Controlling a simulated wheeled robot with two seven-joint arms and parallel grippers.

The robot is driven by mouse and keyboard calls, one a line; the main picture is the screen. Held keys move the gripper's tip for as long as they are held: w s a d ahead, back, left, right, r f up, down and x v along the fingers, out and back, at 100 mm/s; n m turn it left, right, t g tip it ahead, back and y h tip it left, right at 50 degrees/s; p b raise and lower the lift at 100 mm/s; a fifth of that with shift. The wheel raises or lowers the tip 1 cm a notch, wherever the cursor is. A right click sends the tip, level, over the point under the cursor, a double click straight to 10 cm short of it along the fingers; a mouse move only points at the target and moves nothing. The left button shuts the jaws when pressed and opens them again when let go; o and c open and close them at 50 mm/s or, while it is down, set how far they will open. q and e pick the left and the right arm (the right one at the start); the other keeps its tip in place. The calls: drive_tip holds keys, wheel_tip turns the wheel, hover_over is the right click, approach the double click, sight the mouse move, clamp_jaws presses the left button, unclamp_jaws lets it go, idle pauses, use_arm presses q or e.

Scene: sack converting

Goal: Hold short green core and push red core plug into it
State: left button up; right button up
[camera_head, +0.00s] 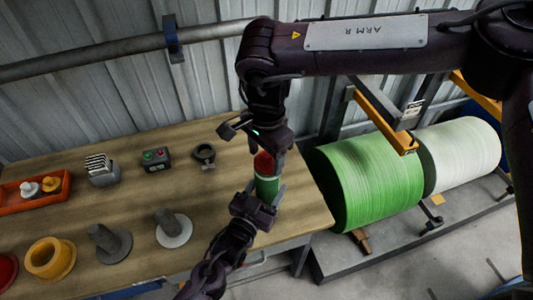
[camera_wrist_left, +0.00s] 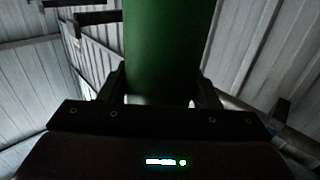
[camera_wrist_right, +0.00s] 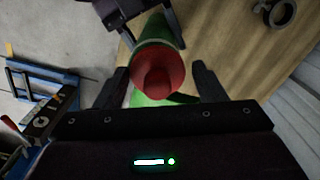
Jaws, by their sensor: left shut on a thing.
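The short green core (camera_head: 267,187) stands roughly upright above the table's right end, with my left gripper (camera_head: 261,196) shut on it. In the left wrist view the green core (camera_wrist_left: 168,50) rises between the fingers. The red core plug (camera_head: 263,163) is at the core's upper end. In the right wrist view the red plug (camera_wrist_right: 157,72) covers the core's end; how deep it sits is hidden. My right gripper (camera_head: 258,147) is just above the plug. Its fingers are apart on either side of the plug, with a visible gap to the right.
On the wooden table (camera_head: 120,215) are an orange tray (camera_head: 20,198), a button box (camera_head: 156,158), a dark ring (camera_head: 204,154), a yellow flanged piece (camera_head: 50,258) and two grey spindles.

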drive_tip(key=shift+o, duration=1.1)
drive_tip(key=shift+s+d+f, duration=0.15)
drive_tip(key=shift+s+f, duration=0.05)
drive_tip(key=shift+f, duration=0.2)
use_arm(q)
drive_tip(key=shift+a+r, duration=0.1)
drive_tip(key=shift+a, duration=0.05)
use_arm(e)
drive_tip(key=shift+s, duration=0.15)
wheel_tip(320, 180, up, 13)
drive_tip(key=shift+w, duration=0.2)
drive_tip(key=shift+f, duration=0.1)
use_arm(q)
drive_tip(key=o, duration=1.3)
drive_tip(key=shift+w, duration=0.1)
